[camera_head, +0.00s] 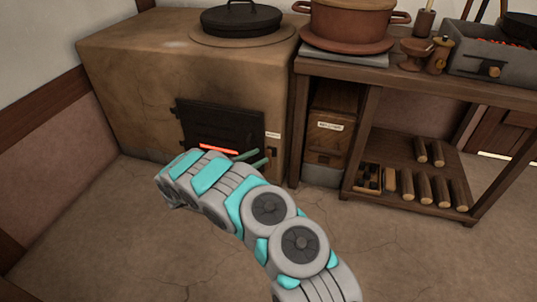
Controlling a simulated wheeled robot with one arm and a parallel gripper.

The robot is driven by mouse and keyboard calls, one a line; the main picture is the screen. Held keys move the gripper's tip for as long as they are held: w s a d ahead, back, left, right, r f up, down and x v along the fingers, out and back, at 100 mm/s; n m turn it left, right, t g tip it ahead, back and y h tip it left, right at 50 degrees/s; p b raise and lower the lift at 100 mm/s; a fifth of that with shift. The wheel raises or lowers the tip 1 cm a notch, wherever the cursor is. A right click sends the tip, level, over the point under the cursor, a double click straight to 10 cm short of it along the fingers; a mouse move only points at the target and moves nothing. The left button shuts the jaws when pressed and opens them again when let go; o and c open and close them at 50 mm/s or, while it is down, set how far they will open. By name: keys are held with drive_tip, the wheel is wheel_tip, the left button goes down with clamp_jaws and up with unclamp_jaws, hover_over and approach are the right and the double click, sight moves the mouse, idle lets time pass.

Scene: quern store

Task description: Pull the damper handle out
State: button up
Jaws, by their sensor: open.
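The clay stove (135,85) stands at the back left, with a dark firebox door (222,118) in its front and a red glow low in it. A small pale label (272,135) is on the stove front, right of the door; its words are too small to read. My gripper (263,156) is just below this label, in front of the stove's lower front. Its two green fingers are apart and point right; the rest is hidden behind my arm. I cannot make out the damper handle clearly; it may be hidden at the fingers. I cannot tell whether the fingers touch anything.
A black lidded pan (241,20) sits on the stove. To the right is a wooden bench (400,72) with a clay pot (355,18) and a grey brazier (460,67) with a knob. A labelled box (330,140) and several logs (424,188) are below. The floor at left is clear.

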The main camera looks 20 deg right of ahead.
sight(268, 152)
drive_tip(key=shift+n+t, duration=0.4)
drive_tip(key=shift+t, duration=0.1)
drive_tip(key=w+d, duration=0.1)
drive_tip(key=d, duration=0.1)
drive_tip(key=w+d+f, duration=0.1)
drive_tip(key=d, duration=0.1)
drive_tip(key=w+d+f, duration=0.1)
drive_tip(key=d, duration=0.1)
drive_tip(key=shift+w, duration=0.25)
drive_tip(key=shift+a, duration=0.1)
drive_tip(key=shift+c, duration=0.2)
clamp_jaws()
idle(0.7)
